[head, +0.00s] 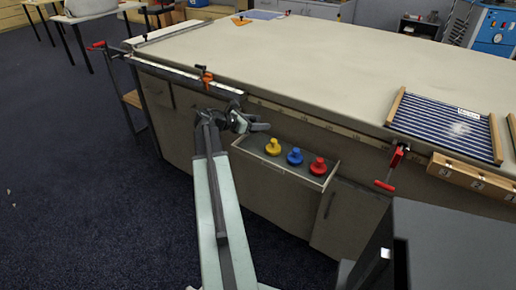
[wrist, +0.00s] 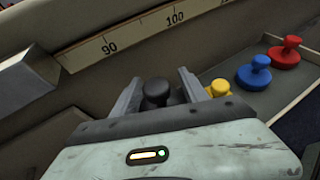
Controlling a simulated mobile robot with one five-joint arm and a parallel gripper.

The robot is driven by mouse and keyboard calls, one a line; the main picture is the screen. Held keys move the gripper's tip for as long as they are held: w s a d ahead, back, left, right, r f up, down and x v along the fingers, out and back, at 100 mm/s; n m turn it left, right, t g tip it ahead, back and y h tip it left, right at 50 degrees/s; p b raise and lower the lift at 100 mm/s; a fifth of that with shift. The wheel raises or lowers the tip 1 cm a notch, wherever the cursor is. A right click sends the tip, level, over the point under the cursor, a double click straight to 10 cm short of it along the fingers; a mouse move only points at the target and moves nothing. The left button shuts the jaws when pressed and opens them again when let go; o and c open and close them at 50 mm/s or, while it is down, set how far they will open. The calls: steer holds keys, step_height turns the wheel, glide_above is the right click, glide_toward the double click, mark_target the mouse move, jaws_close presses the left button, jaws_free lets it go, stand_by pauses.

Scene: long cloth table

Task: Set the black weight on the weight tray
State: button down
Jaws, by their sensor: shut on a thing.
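The black weight (wrist: 157,90) shows in the wrist view as a dark knob between the two fingers of my gripper (wrist: 159,92). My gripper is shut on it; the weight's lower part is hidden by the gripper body. In the head view my gripper (head: 262,126) is at the left end of the shallow weight tray (head: 328,181) on the table's side. A yellow weight (head: 273,147), a blue weight (head: 295,156) and a red weight (head: 318,167) stand in a row in the tray. I cannot tell whether the black weight touches the tray floor.
The cloth table (head: 300,60) has a wide clear top. A ruler strip (wrist: 140,32) runs along its side above the tray. A red clamp (head: 393,165), an orange clamp (head: 206,77) and a striped board (head: 445,122) are at the edge.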

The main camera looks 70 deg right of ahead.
mark_target(259, 141)
steer(key=shift+f+b, duration=2.65)
steer(key=shift+f, duration=0.65)
steer(key=c, duration=0.6)
jaws_free()
steer(key=shift+a, duration=0.1)
steer(key=shift+r, duration=0.2)
steer(key=shift+r+p, duration=0.65)
steer(key=shift+p, duration=0.25)
steer(key=p+v, duration=0.4)
steer(key=v, duration=0.7)
steer(key=shift+w+f, duration=0.15)
steer(key=shift+w+a, duration=0.2)
steer(key=shift+a, duration=0.1)
